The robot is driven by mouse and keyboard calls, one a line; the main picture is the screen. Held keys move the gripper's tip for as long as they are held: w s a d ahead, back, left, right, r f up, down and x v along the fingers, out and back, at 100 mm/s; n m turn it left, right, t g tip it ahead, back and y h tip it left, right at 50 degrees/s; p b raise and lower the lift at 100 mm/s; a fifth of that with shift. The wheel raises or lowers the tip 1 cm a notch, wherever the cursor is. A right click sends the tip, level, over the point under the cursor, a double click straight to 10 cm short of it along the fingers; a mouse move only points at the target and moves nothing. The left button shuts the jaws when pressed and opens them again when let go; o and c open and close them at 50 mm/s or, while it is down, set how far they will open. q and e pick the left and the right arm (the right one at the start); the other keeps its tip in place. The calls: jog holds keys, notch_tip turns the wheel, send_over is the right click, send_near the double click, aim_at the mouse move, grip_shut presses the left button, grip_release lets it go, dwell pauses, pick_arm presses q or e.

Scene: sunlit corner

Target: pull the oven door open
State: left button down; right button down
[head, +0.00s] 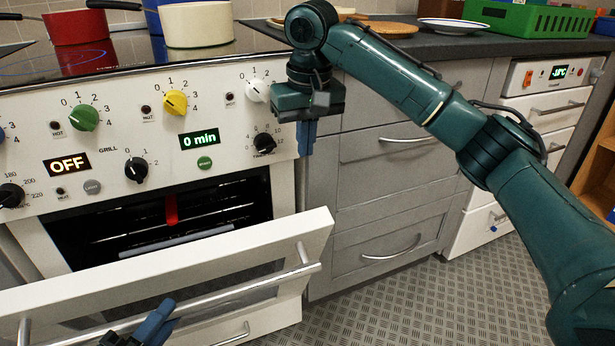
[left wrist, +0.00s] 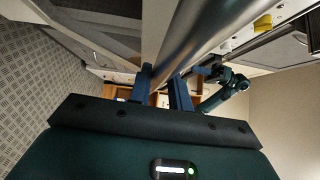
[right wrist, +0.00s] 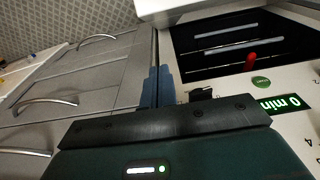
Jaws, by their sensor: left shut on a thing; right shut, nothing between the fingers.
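The white oven door (head: 285,243) is tilted partly open, and the dark oven inside (head: 110,228) shows above it. A metal bar handle (head: 250,286) runs along the door's outer face. My left gripper (head: 158,318) is at the bottom of the head view, shut on the handle. In the left wrist view the handle (left wrist: 192,35) passes between its blue fingers (left wrist: 163,90). My right gripper (head: 307,138) hangs at the oven panel's right edge, shut and empty. In the right wrist view its fingers (right wrist: 157,85) are together.
A red pot (head: 78,27) and a cream pot (head: 197,24) stand on the hob. Grey drawers (head: 390,190) with bar handles are right of the oven. My right arm crosses in front of them. The patterned floor (head: 400,300) is clear.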

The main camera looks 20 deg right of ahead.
jog(key=f, duration=0.7)
jog(key=s+f, duration=0.1)
jog(key=f, duration=0.2)
jog(key=shift+s+f, duration=0.1)
jog(key=shift+f, duration=0.1)
pick_arm(q)
jog(key=shift+f, duration=0.3)
pick_arm(e)
jog(key=shift+s+f, duration=0.25)
jog(key=shift+s, duration=0.45)
